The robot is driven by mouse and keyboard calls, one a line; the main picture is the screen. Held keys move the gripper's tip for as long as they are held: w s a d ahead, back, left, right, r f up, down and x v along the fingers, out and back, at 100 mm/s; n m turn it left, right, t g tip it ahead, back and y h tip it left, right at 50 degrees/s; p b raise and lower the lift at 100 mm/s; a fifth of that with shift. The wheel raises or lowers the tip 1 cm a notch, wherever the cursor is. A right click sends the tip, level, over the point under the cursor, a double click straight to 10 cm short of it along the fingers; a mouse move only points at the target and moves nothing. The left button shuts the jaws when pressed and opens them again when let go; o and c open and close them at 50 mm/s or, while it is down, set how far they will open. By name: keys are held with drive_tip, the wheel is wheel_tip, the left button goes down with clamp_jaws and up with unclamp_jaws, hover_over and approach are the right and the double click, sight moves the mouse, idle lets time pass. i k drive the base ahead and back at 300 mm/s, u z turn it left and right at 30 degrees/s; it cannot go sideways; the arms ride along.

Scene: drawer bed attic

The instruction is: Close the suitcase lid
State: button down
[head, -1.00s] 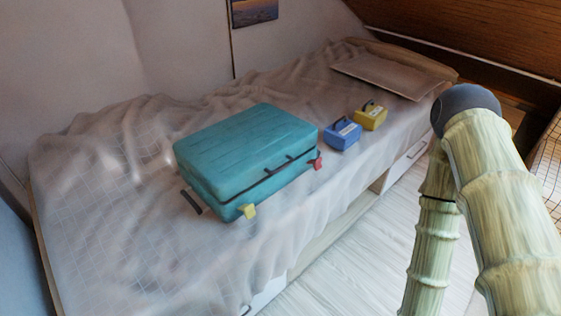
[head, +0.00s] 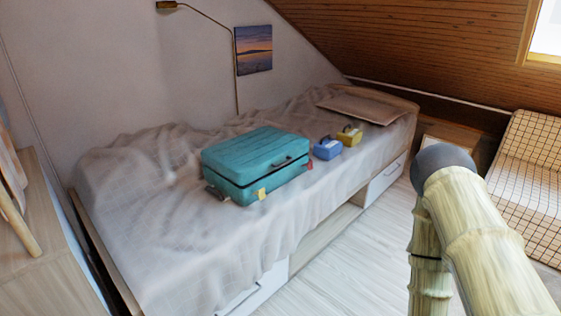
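The teal suitcase (head: 250,155) lies flat on the bed in the head view, a little left of the middle. My arm rises at the right of the picture, well apart from the suitcase. My gripper is not visible, so its opening cannot be seen.
Blue (head: 327,148) and yellow (head: 349,135) small cases stand right of the suitcase on the bed (head: 150,215). A pillow (head: 362,108) lies at the far end. Wooden furniture (head: 50,270) stands at left, a checked seat (head: 530,160) at right. Floor (head: 345,270) before the bed is clear.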

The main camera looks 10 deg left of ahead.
sight(244, 159)
drive_tip(key=u, duration=0.6)
drive_tip(key=i, duration=1.15)
drive_tip(key=z, duration=0.15)
